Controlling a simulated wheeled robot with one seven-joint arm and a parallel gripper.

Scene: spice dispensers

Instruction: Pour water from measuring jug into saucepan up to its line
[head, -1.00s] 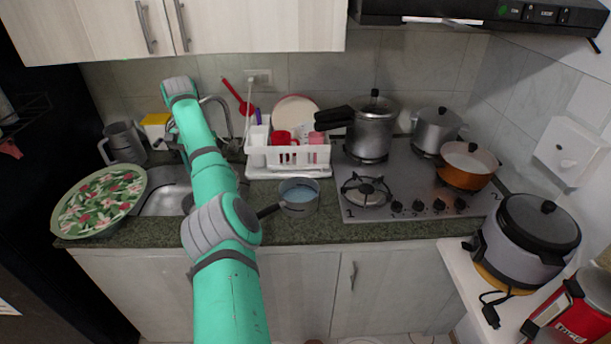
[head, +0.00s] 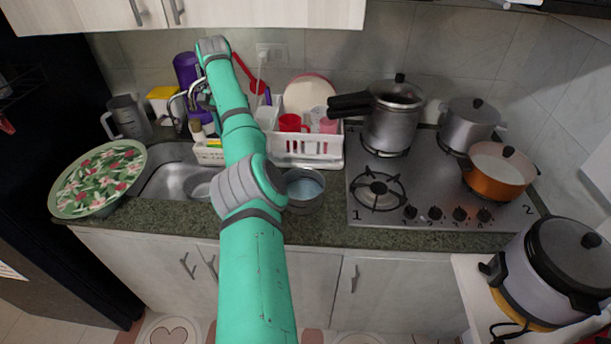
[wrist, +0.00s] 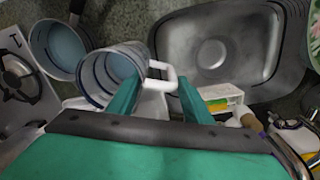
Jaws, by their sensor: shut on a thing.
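The measuring jug (wrist: 98,80), whitish with blue rings, shows in the wrist view with its open mouth partly facing the camera. My gripper (wrist: 158,90) is shut on its white handle (wrist: 166,74). Its tilt and water level are hard to tell. The saucepan (head: 304,190) stands on the counter left of the stove, with a light blue surface inside. It also shows in the wrist view (wrist: 38,38), close beside the jug at upper left. In the head view my arm hides the saucepan's handle, and I cannot make out the gripper or jug.
The sink (wrist: 265,85) lies right of the jug in the wrist view. A white dish rack (head: 325,160) with cups stands behind the saucepan. The stove (head: 440,215) with pots is to the right. A grey jug (head: 127,118) and floral tray (head: 98,180) are at left.

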